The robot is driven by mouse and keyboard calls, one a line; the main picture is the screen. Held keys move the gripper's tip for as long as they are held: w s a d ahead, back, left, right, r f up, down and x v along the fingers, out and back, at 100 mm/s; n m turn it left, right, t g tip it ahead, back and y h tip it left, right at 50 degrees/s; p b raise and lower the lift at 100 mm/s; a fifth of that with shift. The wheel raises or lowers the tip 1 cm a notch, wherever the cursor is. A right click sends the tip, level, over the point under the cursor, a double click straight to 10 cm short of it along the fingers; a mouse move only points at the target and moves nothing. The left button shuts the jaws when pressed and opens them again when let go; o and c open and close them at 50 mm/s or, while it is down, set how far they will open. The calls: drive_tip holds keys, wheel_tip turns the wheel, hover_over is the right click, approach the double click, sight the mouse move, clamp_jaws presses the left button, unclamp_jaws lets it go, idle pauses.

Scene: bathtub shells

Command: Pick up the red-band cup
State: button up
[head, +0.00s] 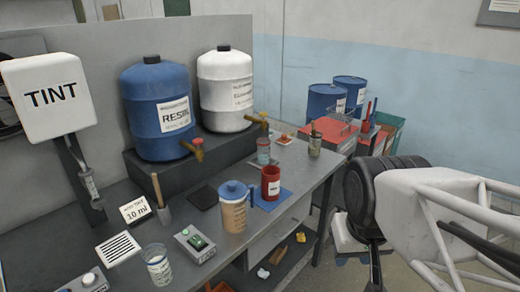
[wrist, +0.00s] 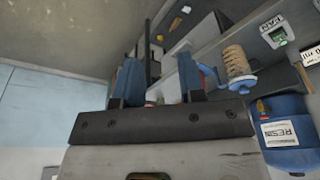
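A small clear cup with a reddish band (head: 264,152) stands upright on the bench below the white tank's tap. A solid red cup with a white label (head: 271,190) stands on a blue mat, nearer the front edge. Which of these the task names is hard to tell, as the band is small. My gripper (wrist: 160,80) shows in the wrist view with its two dark blue fingers apart. Small reddish shapes show between and behind the fingers, too hidden to identify. In the head view my arm is at the right, apart from both cups.
A blue-lidded measuring jug (head: 234,210) stands left of the red cup, and shows in the wrist view (wrist: 236,62). A blue resin tank (head: 158,110) and white tank (head: 226,95) stand behind. A red-topped cart (head: 322,135) lies beyond.

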drive_tip(key=o, duration=1)
drive_tip(key=shift+o, duration=0.2)
drive_tip(key=shift+w, duration=0.1)
drive_tip(key=w+a+m+g+y, duration=0.1)
drive_tip(key=w+a+m+y, duration=0.25)
drive_tip(key=w, duration=0.95)
drive_tip(key=w+a+f+m+y, duration=0.1)
drive_tip(key=w+a+m+y, duration=0.2)
drive_tip(key=w, duration=0.9)
drive_tip(key=w+a+m+g+y, duration=0.15)
drive_tip(key=w+m+y, duration=0.25)
drive_tip(key=w, duration=0.9)
drive_tip(key=m+t+y, duration=0.6)
drive_tip(key=m+t, duration=0.1)
drive_tip(key=m, duration=0.5)
approach(264, 152)
drive_tip(key=w, duration=0.1)
drive_tip(key=w+a+f, duration=0.1)
drive_tip(key=w, duration=0.1)
drive_tip(key=w+a+f, duration=0.1)
drive_tip(key=shift+w+f, duration=0.2)
